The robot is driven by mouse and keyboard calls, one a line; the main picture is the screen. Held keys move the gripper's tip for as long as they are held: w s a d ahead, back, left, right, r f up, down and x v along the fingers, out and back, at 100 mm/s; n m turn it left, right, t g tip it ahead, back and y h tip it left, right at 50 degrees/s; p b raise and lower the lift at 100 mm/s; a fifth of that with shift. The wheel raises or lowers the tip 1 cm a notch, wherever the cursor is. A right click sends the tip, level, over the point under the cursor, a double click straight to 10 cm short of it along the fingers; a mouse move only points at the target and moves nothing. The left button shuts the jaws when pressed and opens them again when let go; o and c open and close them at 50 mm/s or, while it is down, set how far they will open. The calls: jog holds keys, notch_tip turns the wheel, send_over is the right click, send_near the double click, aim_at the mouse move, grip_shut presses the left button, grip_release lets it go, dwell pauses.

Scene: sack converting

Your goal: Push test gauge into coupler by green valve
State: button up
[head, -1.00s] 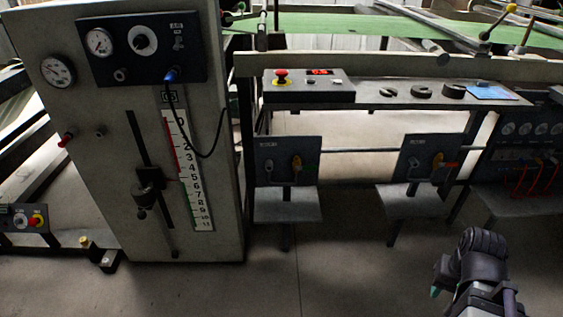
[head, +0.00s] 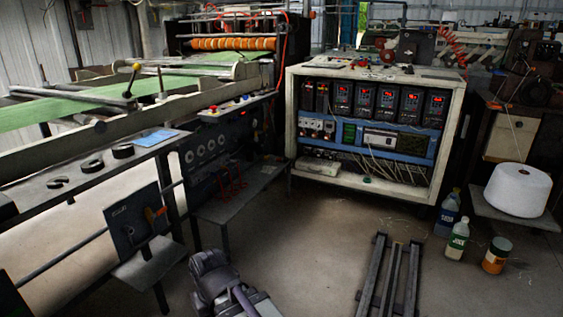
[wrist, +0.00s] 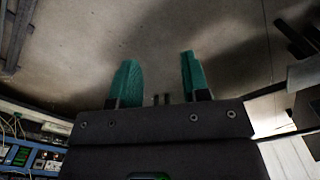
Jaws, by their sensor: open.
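My gripper (wrist: 158,72) shows in the wrist view with its two teal fingers apart and nothing between them. Past the fingers is grey floor. In the head view my folded arm is at the bottom centre, and its fingers cannot be made out. A dark valve panel (head: 122,222) with an orange-handled valve (head: 152,214) stands on a small shelf at the left, apart from my arm. I cannot make out a green valve or its coupler in either view. No loose test gauge can be told apart.
A gauge panel (head: 208,147) with red hoses stands left of centre. A white-framed control cabinet (head: 290,125) is at the back. Dark floor rails (head: 393,275), bottles (head: 457,240) and an orange-labelled jar (head: 496,256) are at the right. Weights (head: 92,166) lie on the left bench.

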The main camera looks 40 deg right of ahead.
jog(key=o, duration=0.7)
jog(key=shift+c, duration=0.2)
